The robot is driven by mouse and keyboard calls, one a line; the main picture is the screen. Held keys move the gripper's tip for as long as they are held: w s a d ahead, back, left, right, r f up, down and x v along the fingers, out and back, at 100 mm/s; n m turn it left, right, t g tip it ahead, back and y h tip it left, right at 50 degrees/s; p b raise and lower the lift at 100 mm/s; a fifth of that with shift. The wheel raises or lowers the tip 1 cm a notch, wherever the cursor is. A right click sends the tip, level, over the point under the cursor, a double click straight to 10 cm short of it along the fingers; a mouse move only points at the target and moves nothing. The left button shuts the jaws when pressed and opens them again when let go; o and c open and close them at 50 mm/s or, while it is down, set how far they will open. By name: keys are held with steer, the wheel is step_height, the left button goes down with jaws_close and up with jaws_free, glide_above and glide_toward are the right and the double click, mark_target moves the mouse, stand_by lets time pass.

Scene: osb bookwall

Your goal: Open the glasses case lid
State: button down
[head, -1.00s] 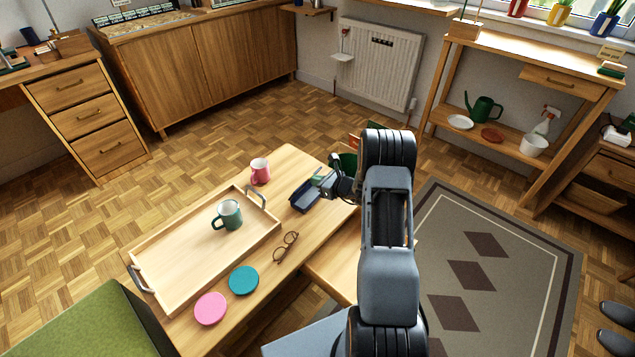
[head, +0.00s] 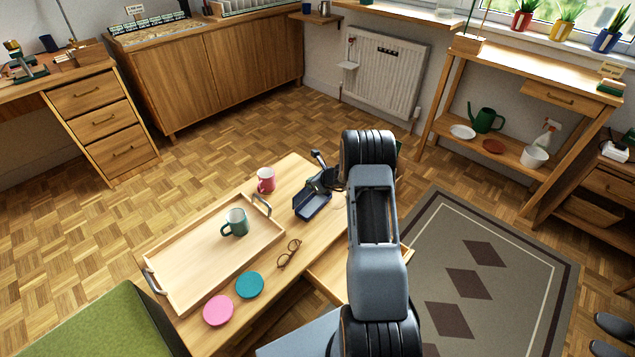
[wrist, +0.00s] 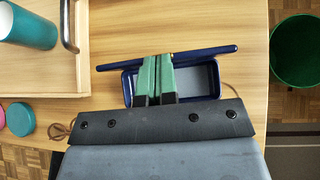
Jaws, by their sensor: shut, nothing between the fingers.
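The dark blue glasses case (head: 312,205) stands on the low wooden table near its far right edge. In the wrist view its lid (wrist: 215,52) stands raised, seen nearly edge-on along the far side of the grey-lined base (wrist: 205,82). My gripper (wrist: 162,60) is shut and empty; its green fingers reach across the open case, with the tips at the lid. Whether they touch the lid is unclear. In the head view my gripper (head: 326,181) is at the case, partly hidden by my arm.
A green bin (wrist: 297,50) stands beyond the table edge.

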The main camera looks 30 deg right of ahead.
steer(key=shift+w+a, duration=0.3)
stand_by(0.5)
